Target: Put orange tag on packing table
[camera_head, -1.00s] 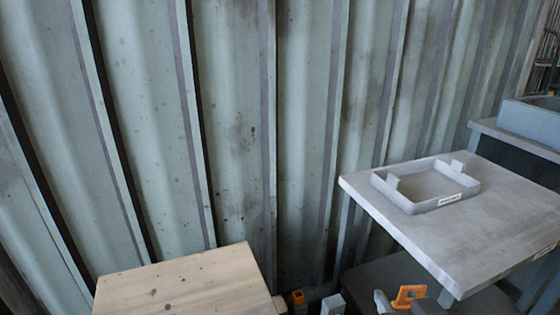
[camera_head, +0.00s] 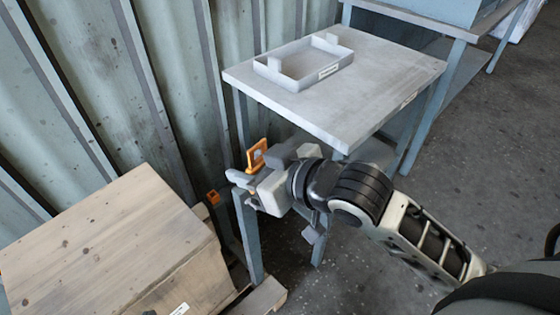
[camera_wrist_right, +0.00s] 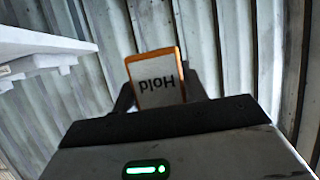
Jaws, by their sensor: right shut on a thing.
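The orange tag (camera_head: 257,155) is a small orange-framed plate held upright in my right gripper (camera_head: 246,180). The right gripper is shut on the tag's lower part, which the fingers partly hide. A grey table (camera_head: 385,75), which seems to be the packing table, stands behind and to the right of the gripper. The tag is off the near left side of its top, apart from it. My left gripper is not in view.
A shallow grey tray (camera_head: 300,84) with a white label sits on the table's back left; the top's right and front are bare. A wooden crate (camera_head: 110,235) stands at lower left. A small orange piece (camera_head: 213,197) is beside it. A corrugated wall (camera_head: 100,90) is behind.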

